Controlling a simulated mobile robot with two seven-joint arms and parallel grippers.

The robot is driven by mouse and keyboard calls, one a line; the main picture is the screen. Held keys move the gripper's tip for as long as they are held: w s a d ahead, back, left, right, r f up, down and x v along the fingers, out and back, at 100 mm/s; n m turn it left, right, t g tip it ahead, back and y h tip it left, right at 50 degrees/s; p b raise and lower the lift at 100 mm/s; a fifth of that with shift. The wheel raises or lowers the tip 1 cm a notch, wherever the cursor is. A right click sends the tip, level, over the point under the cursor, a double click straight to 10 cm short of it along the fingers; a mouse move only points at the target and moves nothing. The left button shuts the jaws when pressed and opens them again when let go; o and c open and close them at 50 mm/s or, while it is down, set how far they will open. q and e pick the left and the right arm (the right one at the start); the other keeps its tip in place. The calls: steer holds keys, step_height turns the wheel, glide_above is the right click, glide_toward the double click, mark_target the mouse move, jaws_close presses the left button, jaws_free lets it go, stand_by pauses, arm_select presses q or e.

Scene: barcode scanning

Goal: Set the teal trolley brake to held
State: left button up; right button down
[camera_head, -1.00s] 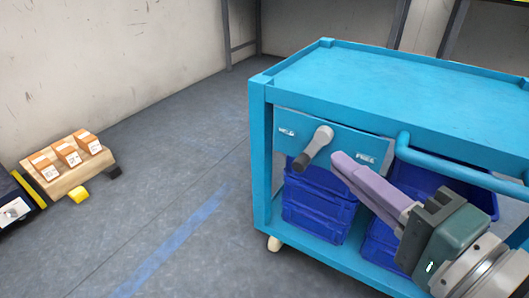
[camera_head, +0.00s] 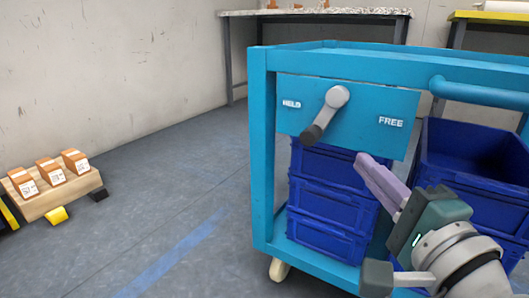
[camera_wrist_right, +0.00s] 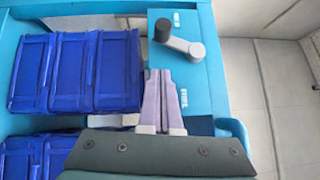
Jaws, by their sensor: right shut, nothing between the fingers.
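The teal trolley (camera_head: 262,160) stands at the right, with a brake panel (camera_head: 365,120) on its near end. The panel is marked HELD (camera_head: 291,104) at the left and FREE (camera_head: 390,122) at the right. The brake lever (camera_head: 326,114) has a light pivot at the panel's middle and a dark grip pointing down and left. In the right wrist view the lever (camera_wrist_right: 180,42) shows beyond my fingertips. My right gripper (camera_head: 368,160) is shut and empty, below and right of the grip, apart from it in the head view. Its lilac fingers also show in the right wrist view (camera_wrist_right: 162,75). My left gripper is out of view.
Blue crates (camera_head: 330,205) fill the trolley's shelves below the panel, close to my right gripper. A blue rail (camera_head: 480,94) juts out at the right. A wooden block with small boxes (camera_head: 62,195) lies at the left.

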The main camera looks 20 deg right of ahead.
mark_target(320, 137)
steer(key=w, duration=0.1)
steer(key=w+a, duration=0.1)
steer(key=w, duration=0.1)
steer(key=w+b, duration=0.1)
steer(key=w, duration=0.1)
steer(key=shift+a+r, duration=0.25)
steer(key=shift+a, duration=0.1)
steer(key=shift+w+a, duration=0.35)
steer(key=shift+w+a+p, duration=0.35)
steer(key=shift+w+a, duration=0.3)
steer(key=shift+w, duration=0.1)
steer(key=shift+f, duration=0.15)
